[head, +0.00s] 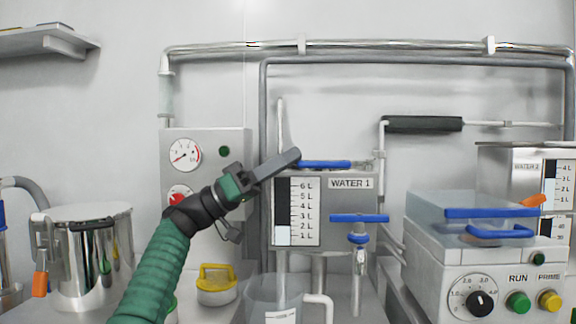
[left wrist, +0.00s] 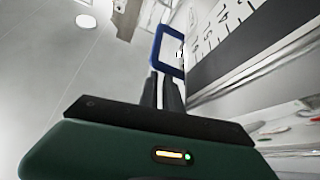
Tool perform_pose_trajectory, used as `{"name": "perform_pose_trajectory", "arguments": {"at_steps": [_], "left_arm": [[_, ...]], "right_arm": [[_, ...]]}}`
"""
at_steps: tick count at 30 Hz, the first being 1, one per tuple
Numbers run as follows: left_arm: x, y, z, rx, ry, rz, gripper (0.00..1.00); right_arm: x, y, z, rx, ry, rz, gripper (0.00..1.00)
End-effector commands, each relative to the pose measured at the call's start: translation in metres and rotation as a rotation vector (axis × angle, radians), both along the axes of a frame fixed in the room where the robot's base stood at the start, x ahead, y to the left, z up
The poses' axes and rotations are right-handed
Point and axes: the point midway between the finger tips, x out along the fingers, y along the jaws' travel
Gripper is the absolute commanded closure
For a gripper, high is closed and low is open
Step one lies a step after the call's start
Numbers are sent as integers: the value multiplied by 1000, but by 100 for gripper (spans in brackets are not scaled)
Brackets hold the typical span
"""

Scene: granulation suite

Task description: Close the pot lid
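A shiny steel pot (head: 120,262) stands at the far left, with a flat, light round top (head: 92,212). I cannot tell whether the top is fully seated. My left gripper (head: 294,157) is well right of the pot, in front of the WATER 1 tank. Its fingers are close together in the left wrist view (left wrist: 164,90). Their tips are by a blue handle (head: 326,165), which shows as a loop (left wrist: 166,50); contact is unclear. My right gripper is out of view.
The WATER 1 tank (head: 350,215) has a blue valve lever (head: 360,218) below. A clear jug (head: 273,300) and a yellow-lidded container (head: 215,285) stand in front. A control box (head: 445,275) is at right. A gauge panel (head: 205,145) and pipes are behind.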

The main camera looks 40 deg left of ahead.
Motion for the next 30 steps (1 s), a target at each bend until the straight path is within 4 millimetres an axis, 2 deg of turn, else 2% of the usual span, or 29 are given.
{"name": "perform_pose_trajectory", "arguments": {"at_steps": [1, 12, 16, 22, 30], "left_arm": [[4, 0, -12, 10, 21, -7, 100], [5, 2, -16, 6, 28, -8, 100], [-2, 10, -23, 5, 28, -4, 100], [-37, 40, -47, -1, 21, 1, 100], [-89, 79, -73, -1, 8, 1, 100]], "right_arm": [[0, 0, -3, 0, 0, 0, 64], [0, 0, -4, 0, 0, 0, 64], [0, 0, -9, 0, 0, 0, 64], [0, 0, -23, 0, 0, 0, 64], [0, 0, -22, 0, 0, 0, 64]]}}
